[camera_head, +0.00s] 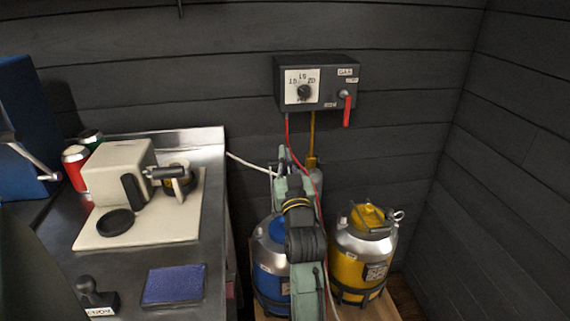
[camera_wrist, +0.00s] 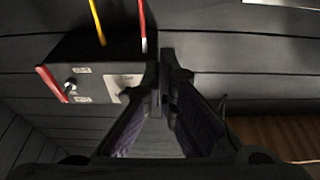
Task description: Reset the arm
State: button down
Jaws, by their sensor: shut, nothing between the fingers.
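My gripper (camera_wrist: 165,62) shows in the wrist view with its two dark fingers together and nothing between them. It points toward the dark plank wall, near the grey control box (camera_wrist: 105,65), which appears upside down there. In the head view my pale green and black arm rises in front of the wall, below the control box (camera_head: 316,84). The fingers cannot be made out clearly in the head view.
A blue canister (camera_head: 268,262) and a yellow canister (camera_head: 362,258) stand on either side of my arm. A red hose and a yellow hose hang from the box. At left a steel counter (camera_head: 130,285) holds a cream machine (camera_head: 118,172) and a blue pad (camera_head: 174,284).

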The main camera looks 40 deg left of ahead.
jog(key=s+d+b, duration=0.2)
jog(key=s+d, duration=0.4)
jog(key=d, duration=0.1)
jog(key=shift+s+d+r+b, duration=0.15)
jog(key=shift+d+r+b, duration=0.05)
jog(key=shift+b, duration=0.1)
